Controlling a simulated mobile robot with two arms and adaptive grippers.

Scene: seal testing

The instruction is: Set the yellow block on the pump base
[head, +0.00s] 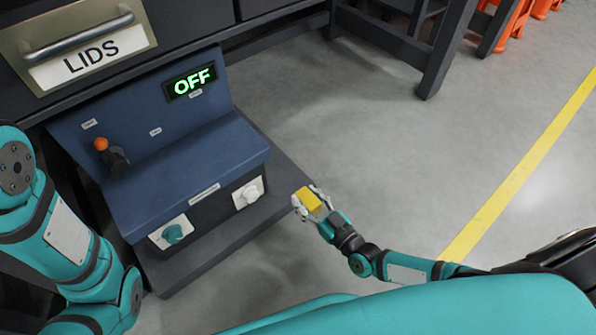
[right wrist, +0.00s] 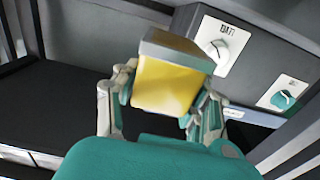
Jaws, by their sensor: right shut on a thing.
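The yellow block (head: 311,200) is held between the fingers of my right gripper (head: 307,198), just off the right edge of the pump's dark base. In the right wrist view the block (right wrist: 165,85) shows a yellow face and a greyish top face, with a finger of the right gripper (right wrist: 160,98) on either side. The pump base (head: 225,235) is a flat dark slab under the blue console, with a bare strip along its front and right. I cannot tell the block's height over it. My left arm shows at the left, but its gripper is out of view.
The blue console (head: 190,150) has an OFF display (head: 190,82), an orange-tipped lever (head: 103,146), a white knob (head: 248,194) and a teal knob (head: 173,235). A LIDS drawer (head: 85,50) is above. Floor to the right is clear, with a yellow line (head: 520,170).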

